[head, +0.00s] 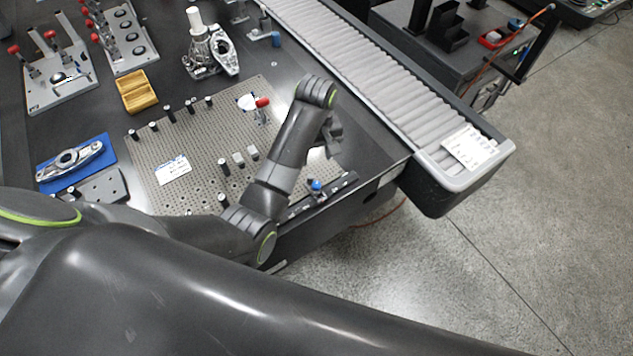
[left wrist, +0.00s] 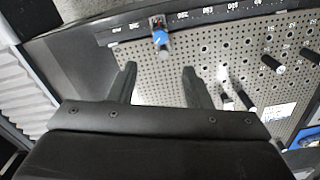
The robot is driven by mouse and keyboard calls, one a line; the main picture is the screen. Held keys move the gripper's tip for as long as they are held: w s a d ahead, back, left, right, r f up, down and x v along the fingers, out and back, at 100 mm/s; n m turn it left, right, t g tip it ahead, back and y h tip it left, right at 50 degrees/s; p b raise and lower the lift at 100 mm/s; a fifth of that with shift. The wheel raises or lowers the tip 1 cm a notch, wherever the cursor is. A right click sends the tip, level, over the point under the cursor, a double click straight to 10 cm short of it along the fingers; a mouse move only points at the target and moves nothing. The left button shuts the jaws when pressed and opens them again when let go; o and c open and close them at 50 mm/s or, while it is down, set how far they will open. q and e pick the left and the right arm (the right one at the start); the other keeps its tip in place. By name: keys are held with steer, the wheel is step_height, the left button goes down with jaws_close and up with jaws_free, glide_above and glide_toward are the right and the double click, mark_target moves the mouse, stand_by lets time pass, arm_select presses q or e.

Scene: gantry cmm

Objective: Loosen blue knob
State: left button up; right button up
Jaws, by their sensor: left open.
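The blue knob (head: 316,185) sits on a dark rail (head: 335,190) along the front edge of the perforated plate (head: 200,150). In the left wrist view the blue knob (left wrist: 160,37) is ahead of the fingers, near the top middle, beside the marked rail (left wrist: 205,16). My left gripper (head: 331,150) is above the plate's right corner, close to the knob but apart from it. In the left wrist view its two fingers (left wrist: 160,78) are spread, with nothing between them. My right gripper is not in view.
Black-topped posts (left wrist: 273,64) and small grey blocks (head: 245,156) stand on the plate. A red-handled clamp (head: 262,103) is at its back right. A roller conveyor (head: 370,70) runs to the right. A yellow box (head: 136,92) and a blue mat (head: 100,180) lie left.

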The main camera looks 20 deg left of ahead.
mark_target(316, 184)
arm_select(q)
step_height(316, 184, down, 13)
steer(key=shift+r, duration=0.15)
steer(key=shift+c, duration=0.4)
jaws_close()
steer(key=n+p, duration=0.2)
steer(key=n, duration=0.1)
steer(key=shift+r, duration=0.15)
steer(key=shift+n+p, duration=0.75)
steer(key=shift+n, duration=1.45)
